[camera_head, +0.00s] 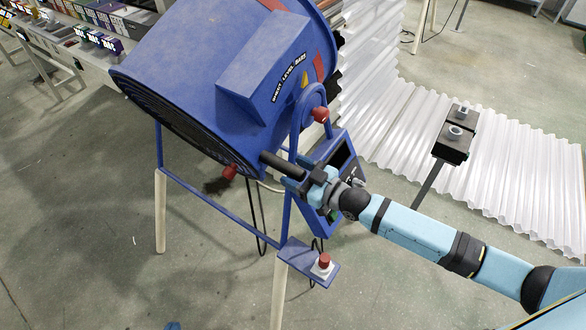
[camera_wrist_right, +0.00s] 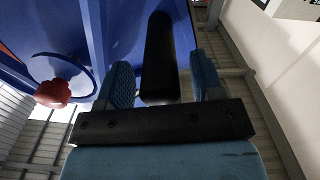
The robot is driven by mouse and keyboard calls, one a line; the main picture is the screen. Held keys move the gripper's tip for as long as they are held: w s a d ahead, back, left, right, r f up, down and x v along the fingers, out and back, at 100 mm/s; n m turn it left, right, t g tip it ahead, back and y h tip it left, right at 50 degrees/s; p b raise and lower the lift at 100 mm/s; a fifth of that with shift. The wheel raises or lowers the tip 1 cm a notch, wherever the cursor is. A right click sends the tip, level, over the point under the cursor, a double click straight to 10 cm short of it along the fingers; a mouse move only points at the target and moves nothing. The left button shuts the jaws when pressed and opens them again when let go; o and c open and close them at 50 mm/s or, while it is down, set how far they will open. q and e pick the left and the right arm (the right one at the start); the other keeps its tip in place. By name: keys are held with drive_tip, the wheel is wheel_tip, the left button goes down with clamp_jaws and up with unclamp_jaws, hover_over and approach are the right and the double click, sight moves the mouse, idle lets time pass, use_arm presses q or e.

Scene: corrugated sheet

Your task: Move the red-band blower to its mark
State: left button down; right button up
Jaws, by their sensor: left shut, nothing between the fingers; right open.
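The big blue blower (camera_head: 205,85) is a drum on a blue frame with pale legs. A red patch (camera_head: 320,66) shows near its right rim. A black handle (camera_head: 277,164) sticks out of its frame. My right gripper (camera_head: 293,180) is open at the handle's near end. In the right wrist view the black handle (camera_wrist_right: 160,55) lies between the open blue fingers of my right gripper (camera_wrist_right: 160,85), with gaps seen beside it. Only a small blue tip of what seems to be my left gripper (camera_head: 172,326) shows at the bottom edge. No floor mark is identifiable.
White corrugated sheets (camera_head: 400,110) lie to the right, with a black two-part box on a post (camera_head: 453,142) before them. A red button (camera_head: 324,262) sits on the frame's low shelf. Shelves with bins (camera_head: 85,40) stand far left. Floor at left is clear.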

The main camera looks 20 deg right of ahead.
drive_tip(key=shift+w+a, duration=0.3)
drive_tip(key=shift+w, duration=0.1)
clamp_jaws()
drive_tip(key=r+m+p, duration=0.1)
drive_tip(key=r, duration=0.1)
drive_tip(key=r+m+p, duration=0.1)
drive_tip(key=r+p, duration=0.1)
drive_tip(key=a+r+m+p, duration=0.1)
drive_tip(key=r+m+p, duration=0.1)
drive_tip(key=shift+s+r, duration=0.3)
drive_tip(key=shift+r, duration=0.1)
drive_tip(key=shift+r+p, duration=0.1)
drive_tip(key=shift+p, duration=0.2)
drive_tip(key=shift+s+f, duration=0.1)
drive_tip(key=shift+f, duration=0.1)
unclamp_jaws()
drive_tip(key=shift+f, duration=0.1)
